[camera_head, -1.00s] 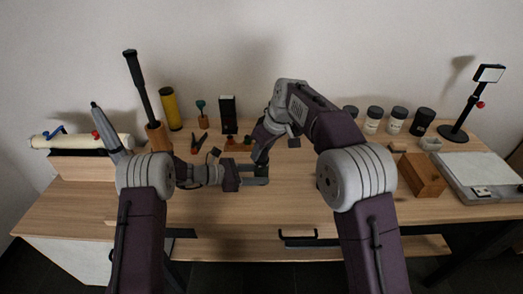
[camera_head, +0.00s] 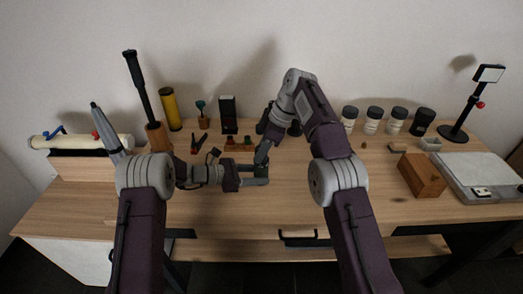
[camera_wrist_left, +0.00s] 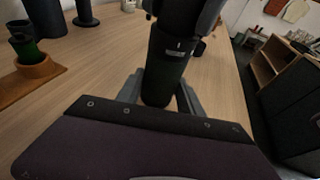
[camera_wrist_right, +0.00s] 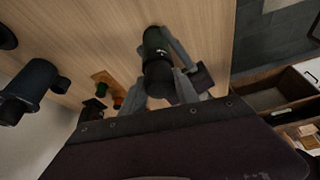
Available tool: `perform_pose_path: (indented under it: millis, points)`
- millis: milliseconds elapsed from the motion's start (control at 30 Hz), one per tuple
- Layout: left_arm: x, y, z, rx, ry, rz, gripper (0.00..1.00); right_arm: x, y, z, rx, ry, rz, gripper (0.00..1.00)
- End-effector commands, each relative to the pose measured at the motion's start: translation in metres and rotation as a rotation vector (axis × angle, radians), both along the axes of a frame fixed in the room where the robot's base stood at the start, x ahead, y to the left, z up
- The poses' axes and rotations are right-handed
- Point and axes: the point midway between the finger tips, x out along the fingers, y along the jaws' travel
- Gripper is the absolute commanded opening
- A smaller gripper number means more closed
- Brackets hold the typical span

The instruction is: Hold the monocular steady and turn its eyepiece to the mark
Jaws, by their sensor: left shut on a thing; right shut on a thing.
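The monocular (camera_head: 261,171) is a dark, green-tinted cylinder standing upright above the front middle of the table. My left gripper (camera_head: 260,177) is shut around its lower body, seen close in the left wrist view as a black barrel (camera_wrist_left: 165,65) with a small pale mark. My right gripper (camera_head: 262,158) comes from above and is shut on the monocular's upper end, the eyepiece (camera_wrist_right: 158,75). In the right wrist view the green-tinted body (camera_wrist_right: 155,37) lies beyond the eyepiece. How far the eyepiece is from the mark cannot be told.
Lidded jars (camera_head: 372,120), a wooden block (camera_head: 422,175), a pale slab (camera_head: 482,172) and a lamp (camera_head: 458,125) stand to the right. A yellow cylinder (camera_head: 171,109), a black box (camera_head: 228,114) and small holders stand behind.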

Motion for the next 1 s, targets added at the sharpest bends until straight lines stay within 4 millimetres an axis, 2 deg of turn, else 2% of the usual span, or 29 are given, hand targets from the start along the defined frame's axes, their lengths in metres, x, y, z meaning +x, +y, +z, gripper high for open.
perform_pose_path:
  millis: [467,500,567,1000]
  points:
    - [-0.0004,0.0000,-0.0011,0.001,0.004,0.000,0.21,-0.0001,0.0000,0.0009,0.000,-0.003,0.013,0.00]
    - [-0.0004,0.0000,-0.0011,0.001,0.004,0.000,0.21,-0.0001,0.0000,0.0009,0.000,-0.003,0.013,0.42]
    - [-0.0004,0.0000,-0.0011,0.001,0.004,0.000,0.21,-0.0001,0.0000,0.0008,0.001,-0.002,0.012,0.58]
    - [-0.0004,0.0000,-0.0009,0.001,0.003,0.000,0.21,-0.0002,-0.0001,0.0000,0.000,-0.001,0.012,0.58]
